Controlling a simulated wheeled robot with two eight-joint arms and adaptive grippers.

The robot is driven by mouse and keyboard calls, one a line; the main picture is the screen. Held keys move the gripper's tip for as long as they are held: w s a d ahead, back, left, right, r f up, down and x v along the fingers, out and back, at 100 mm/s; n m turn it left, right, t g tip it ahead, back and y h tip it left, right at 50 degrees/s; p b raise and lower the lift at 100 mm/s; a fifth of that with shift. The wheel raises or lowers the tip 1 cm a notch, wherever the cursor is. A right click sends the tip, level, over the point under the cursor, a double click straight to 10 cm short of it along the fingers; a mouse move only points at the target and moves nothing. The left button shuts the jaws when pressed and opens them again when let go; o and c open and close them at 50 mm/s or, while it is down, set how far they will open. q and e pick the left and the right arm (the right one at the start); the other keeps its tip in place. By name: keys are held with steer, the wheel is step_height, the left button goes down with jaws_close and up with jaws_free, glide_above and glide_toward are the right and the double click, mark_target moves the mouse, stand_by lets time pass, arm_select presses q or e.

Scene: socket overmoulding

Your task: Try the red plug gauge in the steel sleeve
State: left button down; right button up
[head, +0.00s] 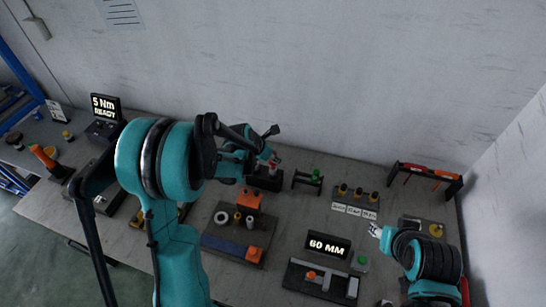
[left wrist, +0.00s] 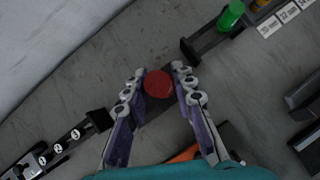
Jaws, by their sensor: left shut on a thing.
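The red plug gauge (left wrist: 159,84) shows as a round red end between the fingertips of my left gripper (left wrist: 158,76) in the left wrist view, and the fingers are shut on it. In the head view a bit of red (head: 272,170) shows under the left gripper, above a dark block (head: 264,179); I cannot tell whether the gauge is clear of the block. Small ring-shaped metal parts sit on a dark tray (head: 222,236); one (head: 222,217) may be the steel sleeve. My right gripper (head: 375,230) is partly visible at the right, its fingers too small to judge.
A green-ended gauge lies on a dark stand (head: 307,181) right of the left gripper; its green end (left wrist: 231,15) shows in the wrist view. Several yellow-topped parts (head: 358,194) stand behind labels. A 60 MM display (head: 328,246) stands at front. Bare table lies between the fixtures.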

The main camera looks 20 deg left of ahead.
steer(key=shift+r, duration=0.2)
stand_by(0.7)
steer(key=shift+f+b, duration=0.65)
steer(key=shift+f, duration=0.15)
stand_by(3.0)
steer(key=shift+r, duration=0.1)
steer(key=shift+f+b, duration=0.4)
steer(key=shift+f, duration=0.15)
stand_by(2.0)
